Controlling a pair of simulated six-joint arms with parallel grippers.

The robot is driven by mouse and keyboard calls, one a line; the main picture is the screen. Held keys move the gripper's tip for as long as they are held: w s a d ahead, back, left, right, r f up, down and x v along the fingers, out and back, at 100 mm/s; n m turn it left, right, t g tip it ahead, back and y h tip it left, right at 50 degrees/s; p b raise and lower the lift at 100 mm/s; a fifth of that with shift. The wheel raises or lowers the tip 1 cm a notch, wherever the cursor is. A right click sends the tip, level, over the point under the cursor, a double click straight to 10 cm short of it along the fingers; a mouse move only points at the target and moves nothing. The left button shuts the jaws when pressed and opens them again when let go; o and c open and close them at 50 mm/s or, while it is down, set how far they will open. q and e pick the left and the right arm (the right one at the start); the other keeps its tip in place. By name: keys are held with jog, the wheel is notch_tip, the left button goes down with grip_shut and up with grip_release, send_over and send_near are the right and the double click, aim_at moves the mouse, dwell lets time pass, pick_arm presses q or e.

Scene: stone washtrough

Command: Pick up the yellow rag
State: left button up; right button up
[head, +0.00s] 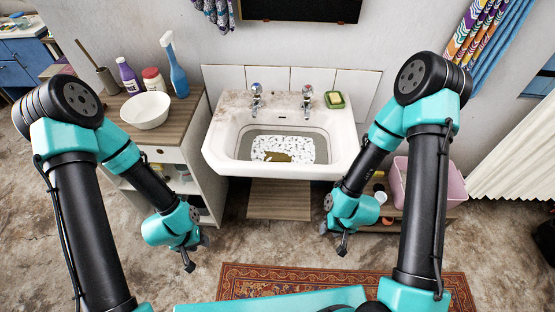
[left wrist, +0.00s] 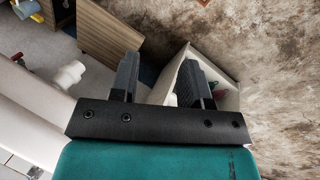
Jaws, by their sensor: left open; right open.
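A mustard-yellow piece that looks like the yellow rag (head: 279,157) lies in the basin of the white sink (head: 226,156). It is on or beside a white, dark-speckled sheet (head: 301,144), and I cannot tell how they overlap. My left gripper (head: 188,263) hangs in front of and left of the sink, below its rim. It also shows in the left wrist view (left wrist: 157,82), with its fingers apart and nothing between them. My right gripper (head: 341,245) hangs in front of the sink on the right, away from the rag. The rag is not in the left wrist view.
Two taps (head: 256,97) and a green soap dish (head: 335,100) are at the sink's back. A cabinet (head: 196,135) with a white bowl (head: 146,110) and bottles stands left. A pink bin (head: 452,186) is right. A patterned rug (head: 240,283) lies in front.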

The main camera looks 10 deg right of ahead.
pick_arm(q)
jog(key=o, duration=0.9)
jog(key=shift+w, duration=0.1)
